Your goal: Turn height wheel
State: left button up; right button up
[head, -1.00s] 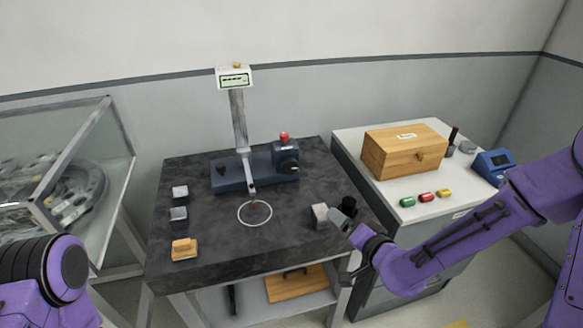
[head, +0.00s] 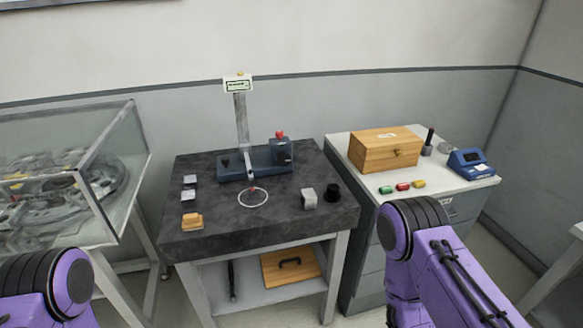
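A dark blue measuring stand (head: 234,180) is at the back of the black-topped table (head: 215,224). A grey upright post (head: 242,121) rises from it, with a small display (head: 238,86) on top. A slim arm (head: 249,167) reaches forward from the post over a white ring mark (head: 241,203). At the stand's right end is a blue-grey housing (head: 288,146) with a red knob (head: 279,135) on top. A dark round wheel is on its front, small and hard to make out. Neither gripper is in view; only my purple arm links show, low at left and right.
On the table are a light grey block (head: 309,200), a black cylindrical piece (head: 333,193), small grey blocks (head: 189,195) and a wooden block (head: 192,222). A wooden box (head: 370,154) and blue device (head: 466,161) stand on the right cabinet. A glass case (head: 110,180) is left.

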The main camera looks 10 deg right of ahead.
aim_at(283, 159)
jog(key=z, duration=1.4)
jog(key=i, duration=1)
jog(key=u, duration=2)
jog(key=i, duration=0.2)
